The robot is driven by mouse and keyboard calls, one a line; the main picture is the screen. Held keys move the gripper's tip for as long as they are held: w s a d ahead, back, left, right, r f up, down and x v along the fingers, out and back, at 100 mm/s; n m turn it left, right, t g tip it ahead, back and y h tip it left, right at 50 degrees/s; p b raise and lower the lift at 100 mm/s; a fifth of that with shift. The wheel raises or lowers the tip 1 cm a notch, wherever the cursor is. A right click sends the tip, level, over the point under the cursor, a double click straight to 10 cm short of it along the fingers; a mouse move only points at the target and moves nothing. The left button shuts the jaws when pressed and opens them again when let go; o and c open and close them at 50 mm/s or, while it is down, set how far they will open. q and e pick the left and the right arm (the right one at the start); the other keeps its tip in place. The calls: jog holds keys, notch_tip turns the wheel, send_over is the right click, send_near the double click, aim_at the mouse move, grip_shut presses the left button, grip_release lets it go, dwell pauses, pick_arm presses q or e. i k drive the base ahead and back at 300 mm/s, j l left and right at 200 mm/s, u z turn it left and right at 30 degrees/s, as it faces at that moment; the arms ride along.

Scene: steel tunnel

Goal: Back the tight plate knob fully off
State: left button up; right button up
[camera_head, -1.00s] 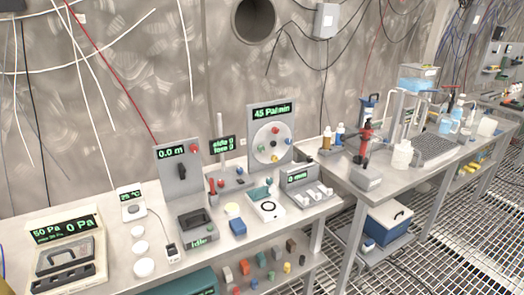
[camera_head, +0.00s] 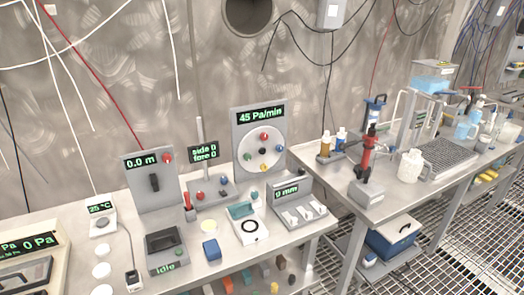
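A grey upright panel reading "45 Pa/min" (camera_head: 240,120) stands at the back of the near bench, left of the picture's middle. It carries a round white plate (camera_head: 249,140) with several coloured knobs near its edge. I see a red knob (camera_head: 264,136) at the top, a blue knob (camera_head: 278,149) at the right, a yellow knob (camera_head: 263,168) at the bottom and a green one at the left. A dark round spot (camera_head: 262,151) marks the plate's middle. I cannot tell which knob is tight. Neither of my grippers is in view.
In front of the panel are a white-and-teal device (camera_head: 248,226) and a "0 mm" fixture (camera_head: 301,213). A "0.0 m" panel (camera_head: 140,197) stands to the left. A red stand (camera_head: 366,160) and bottles occupy the right bench. Grated floor (camera_head: 440,245) lies at lower right.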

aim_at(247, 156)
jog(key=i+l+u, duration=0.25)
jog(key=i+l, duration=0.45)
